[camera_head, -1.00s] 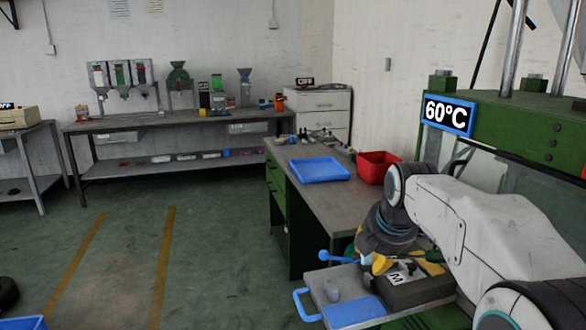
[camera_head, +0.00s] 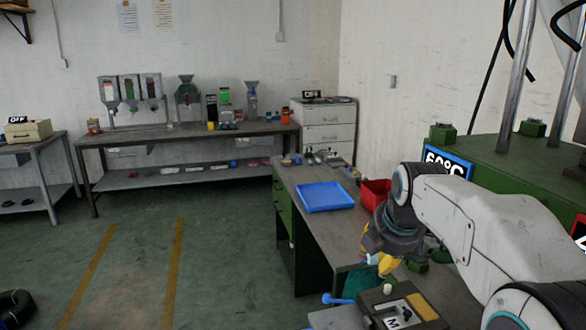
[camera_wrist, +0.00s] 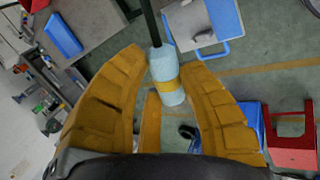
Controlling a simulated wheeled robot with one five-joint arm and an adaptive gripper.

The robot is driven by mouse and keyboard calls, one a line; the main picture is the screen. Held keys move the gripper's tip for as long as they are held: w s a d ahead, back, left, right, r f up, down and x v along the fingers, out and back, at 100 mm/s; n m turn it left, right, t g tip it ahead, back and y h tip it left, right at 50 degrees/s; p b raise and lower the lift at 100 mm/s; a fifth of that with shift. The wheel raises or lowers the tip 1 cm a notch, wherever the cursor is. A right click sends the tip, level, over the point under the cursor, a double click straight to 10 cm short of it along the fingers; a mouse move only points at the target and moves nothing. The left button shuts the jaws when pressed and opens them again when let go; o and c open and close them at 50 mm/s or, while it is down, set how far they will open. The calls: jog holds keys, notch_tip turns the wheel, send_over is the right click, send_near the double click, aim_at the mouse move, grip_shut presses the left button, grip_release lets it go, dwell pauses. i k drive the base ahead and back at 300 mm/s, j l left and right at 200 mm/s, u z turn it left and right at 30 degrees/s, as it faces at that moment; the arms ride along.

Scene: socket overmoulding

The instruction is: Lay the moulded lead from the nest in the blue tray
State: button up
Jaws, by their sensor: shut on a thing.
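My gripper (camera_head: 388,264) has yellow fingers and is above the dark block marked M, the nest (camera_head: 392,312), in the head view. In the wrist view my gripper (camera_wrist: 164,78) is shut on the moulded lead (camera_wrist: 162,64). The lead has a pale blue body with a yellow band and a black cable running out of the top of the picture. The blue tray (camera_head: 326,197) lies on the bench, beyond and left of my gripper, and looks empty. It also shows at the upper left of the wrist view (camera_wrist: 63,36).
A red bin (camera_head: 375,193) stands on the bench right of the tray. Small tools (camera_head: 322,157) lie at the bench's far end. The green press (camera_head: 500,165) with a 60°C display stands at right. The bench top (camera_head: 325,230) in front of the tray is clear.

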aim_at(331, 200)
jog(key=i+j, duration=0.5)
jog(key=j, duration=0.15)
jog(key=i+j, duration=0.45)
jog(key=j, duration=0.2)
jog(key=i+j+u, duration=0.1)
jog(key=i+j, duration=0.4)
jog(key=j, duration=0.15)
jog(key=i+j, duration=0.2)
jog(key=i, duration=0.2)
jog(key=i+j, duration=0.2)
jog(key=i, duration=0.2)
jog(key=i+j, duration=0.2)
jog(key=i, duration=0.2)
jog(key=i+l, duration=0.2)
jog(key=i, duration=0.3)
jog(key=i+l+u, duration=0.1)
jog(key=i+l, duration=0.15)
jog(key=i, duration=0.25)
jog(key=i+l, duration=0.25)
jog(key=i, duration=0.25)
